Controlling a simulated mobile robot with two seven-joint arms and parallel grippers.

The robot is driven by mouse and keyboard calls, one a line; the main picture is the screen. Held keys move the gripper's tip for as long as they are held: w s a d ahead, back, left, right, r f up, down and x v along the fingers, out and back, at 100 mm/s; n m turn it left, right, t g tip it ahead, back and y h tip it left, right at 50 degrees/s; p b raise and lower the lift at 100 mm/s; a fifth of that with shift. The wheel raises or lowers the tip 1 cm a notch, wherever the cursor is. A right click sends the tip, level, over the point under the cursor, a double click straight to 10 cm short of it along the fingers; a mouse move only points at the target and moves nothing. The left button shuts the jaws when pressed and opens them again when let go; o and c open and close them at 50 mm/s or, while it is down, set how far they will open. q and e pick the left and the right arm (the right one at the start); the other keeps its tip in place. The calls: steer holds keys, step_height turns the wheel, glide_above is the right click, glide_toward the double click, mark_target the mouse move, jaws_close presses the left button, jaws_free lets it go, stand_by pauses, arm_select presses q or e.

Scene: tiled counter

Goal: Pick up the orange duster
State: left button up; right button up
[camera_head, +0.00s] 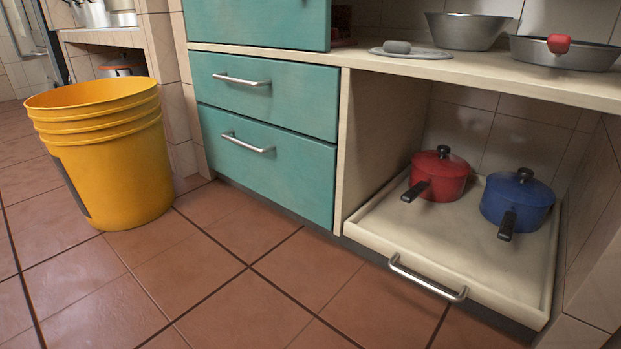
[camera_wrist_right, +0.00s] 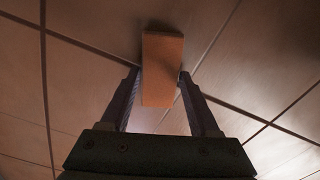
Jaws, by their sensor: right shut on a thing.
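The orange duster (camera_wrist_right: 162,52) shows in the right wrist view as a flat, orange-tan block. My right gripper (camera_wrist_right: 159,76) is shut on it, with one finger at each side. The duster's far end reaches out beyond the fingertips. Tiles lie behind it; I cannot tell how far away they are. Neither gripper nor the duster shows in the head view. My left gripper is in no view.
A yellow bucket (camera_head: 113,165) stands on the tiled floor at the left. A pulled-out drawer (camera_head: 420,238) holds a red pot (camera_head: 441,176) and a blue pot (camera_head: 517,200). Metal pans (camera_head: 466,31) sit on the counter above. The middle floor is clear.

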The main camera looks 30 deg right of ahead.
steer(key=c, duration=0.7)
steer(key=shift+r, duration=0.1)
step_height(320, 180, up, 20)
steer(key=p, duration=1.9)
